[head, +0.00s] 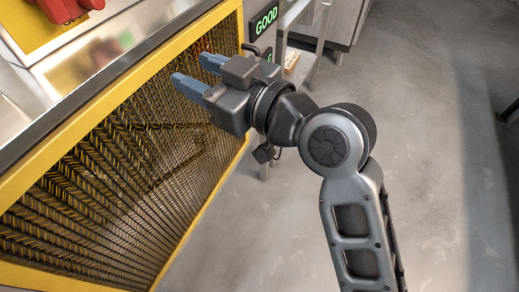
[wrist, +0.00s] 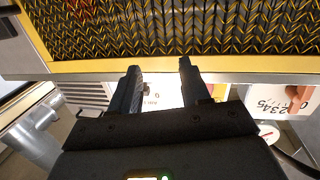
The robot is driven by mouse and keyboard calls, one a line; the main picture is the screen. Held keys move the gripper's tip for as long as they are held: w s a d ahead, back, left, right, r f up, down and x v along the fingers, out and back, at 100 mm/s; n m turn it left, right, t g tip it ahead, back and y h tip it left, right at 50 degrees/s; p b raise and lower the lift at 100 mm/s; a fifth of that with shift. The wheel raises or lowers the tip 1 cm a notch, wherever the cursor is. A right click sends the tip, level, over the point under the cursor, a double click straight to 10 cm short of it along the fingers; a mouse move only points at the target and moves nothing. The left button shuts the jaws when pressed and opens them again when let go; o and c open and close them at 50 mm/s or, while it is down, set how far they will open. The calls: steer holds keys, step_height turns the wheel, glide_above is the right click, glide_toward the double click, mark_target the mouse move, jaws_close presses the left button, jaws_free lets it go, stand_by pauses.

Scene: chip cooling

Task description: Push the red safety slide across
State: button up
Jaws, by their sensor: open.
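A red part (head: 65,9) sits on an orange-yellow plate (head: 30,32) at the top left corner of the head view, cut off by the frame edge. I cannot tell for sure whether it is the safety slide. No red slide can be made out in the wrist view. My gripper (head: 190,69) is open and empty, its two fingers pointing left toward the yellow-framed mesh guard, apart from the red part. In the wrist view its dark fingers (wrist: 159,67) stand apart just below the guard's yellow edge, with nothing between them.
The mesh guard (head: 125,175) with its yellow frame fills the left of the head view, below a shiny metal ledge (head: 120,70). A green "GOOD" display (head: 263,20) is beyond my gripper. A number display (wrist: 268,98) shows in the wrist view. The grey floor (head: 440,150) at right is open.

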steer(key=s+d+f+m+t+h+b, duration=0.2)
steer(key=s+d+f+m+h, duration=0.2)
steer(key=d+f, duration=0.4)
steer(key=shift+s+f, duration=0.6)
steer(key=shift+f, duration=1.3)
steer(key=s+d+f+m+t+h, duration=0.2)
steer(key=s+d+f+m+h, duration=0.4)
steer(key=s+d, duration=0.75)
steer(key=s+d+r+h, duration=0.1)
steer(key=s+d, duration=0.2)
steer(key=s, duration=0.5)
steer(key=s+d+r+m+h, duration=0.1)
steer(key=s+d+h, duration=0.1)
steer(key=s, duration=0.6)
steer(key=shift+s+d+r+h, duration=0.2)
steer(key=shift+s+d+h, duration=0.15)
steer(key=shift+d, duration=0.45)
